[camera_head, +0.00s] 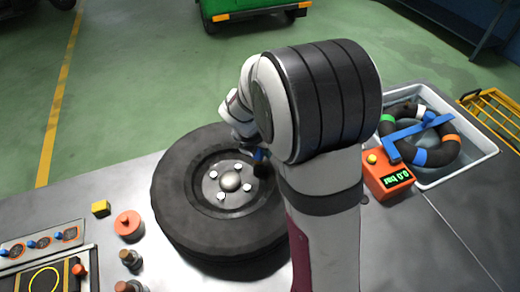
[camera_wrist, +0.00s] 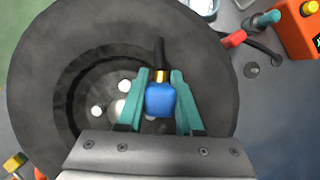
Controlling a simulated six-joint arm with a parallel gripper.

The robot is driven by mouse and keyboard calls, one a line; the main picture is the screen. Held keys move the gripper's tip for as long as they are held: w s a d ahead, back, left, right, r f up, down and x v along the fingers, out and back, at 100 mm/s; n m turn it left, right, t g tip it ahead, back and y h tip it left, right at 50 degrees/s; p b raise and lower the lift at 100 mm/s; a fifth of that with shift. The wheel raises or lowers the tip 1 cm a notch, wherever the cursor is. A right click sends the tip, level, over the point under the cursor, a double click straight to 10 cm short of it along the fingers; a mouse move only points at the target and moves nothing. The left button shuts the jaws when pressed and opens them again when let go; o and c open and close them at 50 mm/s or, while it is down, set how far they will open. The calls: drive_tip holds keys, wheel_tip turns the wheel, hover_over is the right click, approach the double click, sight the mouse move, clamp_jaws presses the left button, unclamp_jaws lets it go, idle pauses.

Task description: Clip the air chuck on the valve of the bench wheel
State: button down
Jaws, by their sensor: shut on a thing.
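The bench wheel (camera_head: 180,195) lies flat on the bench, a black tyre round a grey rim with a hub and several pale nuts. It also fills much of the wrist view (camera_wrist: 40,90). My gripper (camera_wrist: 160,88) is over the rim, its teal fingers shut on the blue air chuck (camera_wrist: 160,100). A brass collar and a black stub project from the chuck towards the tyre's inner edge. I cannot tell whether that stub is hose or valve, or whether the chuck touches the valve. In the head view my arm hides most of the gripper.
A red gauge box (camera_head: 388,178) reading 0.0 bar stands right of my arm. Behind it a white water tray (camera_head: 478,165) holds a dark ring-shaped tube (camera_head: 440,155) and a blue bar. A yellow block (camera_head: 101,208), a red disc (camera_head: 129,224) and knobs lie left of the wheel.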

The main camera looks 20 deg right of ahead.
drive_tip(key=shift+r, duration=1.05)
drive_tip(key=shift+f, duration=1.35)
idle(1.3)
drive_tip(key=shift+c, duration=1.2)
unclamp_jaws()
drive_tip(key=shift+r, duration=3.5)
